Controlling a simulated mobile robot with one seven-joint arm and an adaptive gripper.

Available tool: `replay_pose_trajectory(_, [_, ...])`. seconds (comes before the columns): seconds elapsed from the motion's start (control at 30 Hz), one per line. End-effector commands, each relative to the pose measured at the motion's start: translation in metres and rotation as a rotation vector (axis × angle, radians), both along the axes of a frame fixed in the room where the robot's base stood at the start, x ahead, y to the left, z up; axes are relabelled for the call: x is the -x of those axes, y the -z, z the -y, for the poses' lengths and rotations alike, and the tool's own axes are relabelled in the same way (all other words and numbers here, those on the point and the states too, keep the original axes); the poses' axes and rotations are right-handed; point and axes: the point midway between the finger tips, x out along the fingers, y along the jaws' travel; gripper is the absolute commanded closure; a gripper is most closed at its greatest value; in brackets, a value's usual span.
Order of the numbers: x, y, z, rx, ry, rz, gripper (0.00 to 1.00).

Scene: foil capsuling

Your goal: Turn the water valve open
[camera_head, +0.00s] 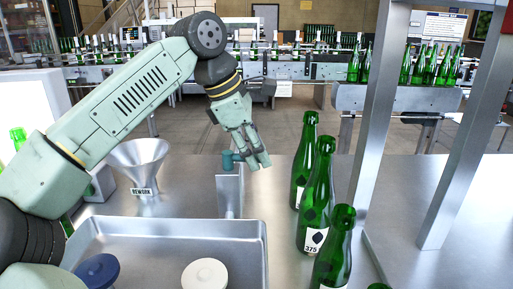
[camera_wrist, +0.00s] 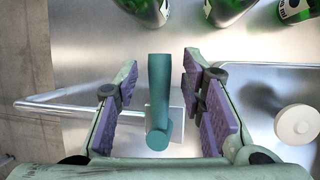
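The water valve has a teal lever (camera_head: 228,160) on top of a grey metal post (camera_head: 229,195) beside the steel sink. In the wrist view the teal lever (camera_wrist: 158,90) stands between the two purple-padded fingers, with a visible gap on each side. My gripper (camera_head: 254,160) is open and right by the valve in the head view. In the wrist view my gripper (camera_wrist: 160,78) holds nothing. I cannot tell exactly how deep the lever sits between the fingers.
Green bottles (camera_head: 315,195) stand in a row right of the valve. A steel sink (camera_head: 253,228) holds a blue round piece (camera_head: 97,271) and a cream one (camera_head: 205,274). A funnel (camera_head: 138,160) labelled REWORK stands left. Metal frame posts (camera_head: 372,120) rise at right.

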Motion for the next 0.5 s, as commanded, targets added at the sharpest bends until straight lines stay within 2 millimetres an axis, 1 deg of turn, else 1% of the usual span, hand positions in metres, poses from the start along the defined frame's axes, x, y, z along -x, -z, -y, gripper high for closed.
replay_pose_trajectory(0.17, [-0.0001, 0.0003, -0.0001, 0.0, -0.001, 0.0, 0.63])
replay_pose_trajectory(0.2, [0.0, 0.0002, -0.0001, 0.0, -0.001, 0.0, 0.65])
replay_pose_trajectory(0.5, [0.0, 0.0, -0.0002, 0.0, -0.001, 0.0, 0.85])
